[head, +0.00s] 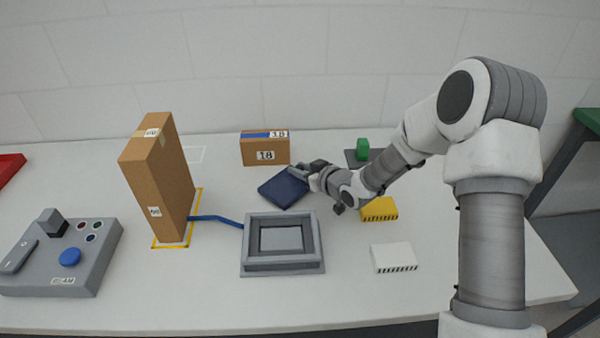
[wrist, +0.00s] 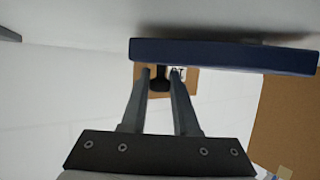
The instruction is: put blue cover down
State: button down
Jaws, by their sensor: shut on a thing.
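The blue cover (head: 283,190) is a dark blue flat slab behind the grey frame box, at the middle of the table. My gripper (head: 301,171) is shut on its right side in the head view. In the wrist view the cover (wrist: 225,56) spans the upper right as a thin edge-on slab, and my gripper's fingers (wrist: 162,78) reach up to it, close together. A dark piece shows between the fingers. The grip contact is partly hidden. I cannot tell whether the cover touches the table.
A grey box with a square recess (head: 283,264) stands in front of the cover. A tall cardboard box (head: 155,182) stands left; a low cardboard box (head: 265,151) stands behind. A yellow block (head: 379,209) and white block (head: 393,257) lie right. A grey control panel (head: 50,270) is front left.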

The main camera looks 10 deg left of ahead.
jog(key=shift+f, duration=0.3)
jog(key=shift+f, duration=0.1)
jog(key=shift+f, duration=0.15)
jog(key=c, duration=0.7)
grip_release()
jog(key=shift+o, duration=0.2)
